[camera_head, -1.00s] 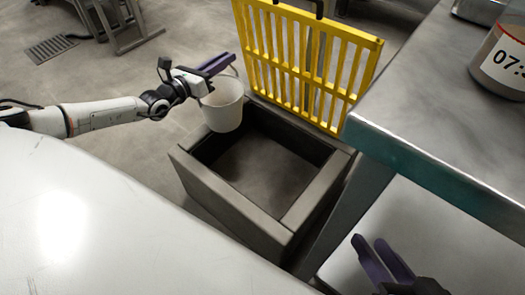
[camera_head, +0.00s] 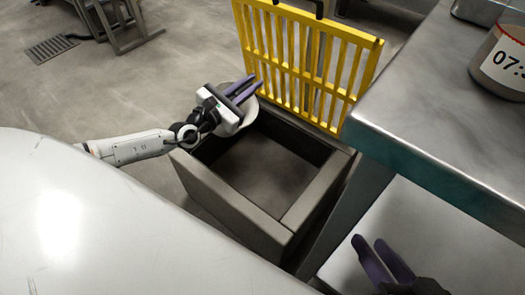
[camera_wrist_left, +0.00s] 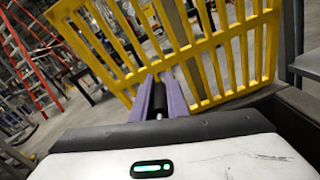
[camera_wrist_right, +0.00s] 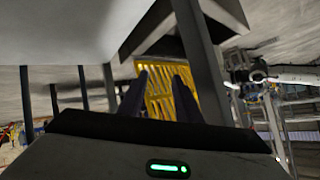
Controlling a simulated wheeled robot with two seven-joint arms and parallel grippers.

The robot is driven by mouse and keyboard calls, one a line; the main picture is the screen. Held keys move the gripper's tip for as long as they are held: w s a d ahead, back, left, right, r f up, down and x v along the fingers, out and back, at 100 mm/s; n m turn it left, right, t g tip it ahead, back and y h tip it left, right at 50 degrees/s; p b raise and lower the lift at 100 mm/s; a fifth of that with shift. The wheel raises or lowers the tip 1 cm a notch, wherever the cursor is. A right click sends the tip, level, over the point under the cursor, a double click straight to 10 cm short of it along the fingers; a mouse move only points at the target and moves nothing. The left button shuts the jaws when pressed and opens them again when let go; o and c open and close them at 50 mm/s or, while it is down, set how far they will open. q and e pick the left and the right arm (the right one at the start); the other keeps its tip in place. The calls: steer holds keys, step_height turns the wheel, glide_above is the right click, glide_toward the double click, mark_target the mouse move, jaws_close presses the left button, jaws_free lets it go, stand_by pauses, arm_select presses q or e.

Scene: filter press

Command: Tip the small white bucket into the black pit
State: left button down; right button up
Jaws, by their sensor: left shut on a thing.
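The small white bucket (camera_head: 246,116) is at the back left corner of the pit, largely hidden behind my left gripper (camera_head: 245,90). It is tilted over the pit's edge. My left gripper is shut on the bucket; its purple fingers also show in the left wrist view (camera_wrist_left: 160,98), where the bucket itself is not clearly visible. The black pit (camera_head: 262,168) is a square, dark-walled box, open at the top, with a grey floor. I cannot see anything pouring out. My right gripper (camera_head: 384,258) is open and empty at the lower right, below the steel table.
A yellow grate (camera_head: 306,62) stands upright along the pit's back edge, close to my left fingers. A steel table (camera_head: 440,120) stands at the right with a container (camera_head: 498,66) on it. A floor drain (camera_head: 50,48) lies at the far left.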

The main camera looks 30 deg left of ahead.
arm_select(q)
steer(key=s+d+f+m, duration=0.1)
steer(key=d+f+m, duration=1)
steer(key=d+m, duration=0.1)
steer(key=shift+s+d, duration=0.4)
arm_select(e)
steer(key=shift+r, duration=0.25)
stand_by(0.6)
arm_select(q)
steer(key=shift+d+f+m, duration=0.15)
steer(key=shift+f+m, duration=0.15)
steer(key=shift+m, duration=0.2)
arm_select(e)
steer(key=shift+f, duration=0.2)
